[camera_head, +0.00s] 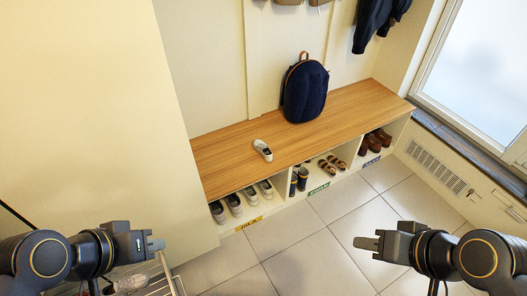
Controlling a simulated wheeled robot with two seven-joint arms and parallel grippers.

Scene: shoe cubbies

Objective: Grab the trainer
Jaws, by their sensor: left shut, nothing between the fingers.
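A single grey-and-white trainer (263,150) lies on the wooden bench top (228,156), near its front edge and left of the backpack. More grey trainers (234,204) stand in the left cubby below the bench. Another shoe (131,284) shows at the lower left, on a wire rack and partly hidden by my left arm. My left gripper (157,243) is shut and empty, in front of the bench and well apart from the bench trainer. My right gripper (364,243) looks shut and empty over the floor at the right, touching nothing.
A navy backpack (305,92) stands on the bench. Boots (299,180), sandals (332,166) and brown shoes (376,140) fill the other cubbies. The wire rack (160,279) is below my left gripper. The tiled floor (309,250) between my arms is clear.

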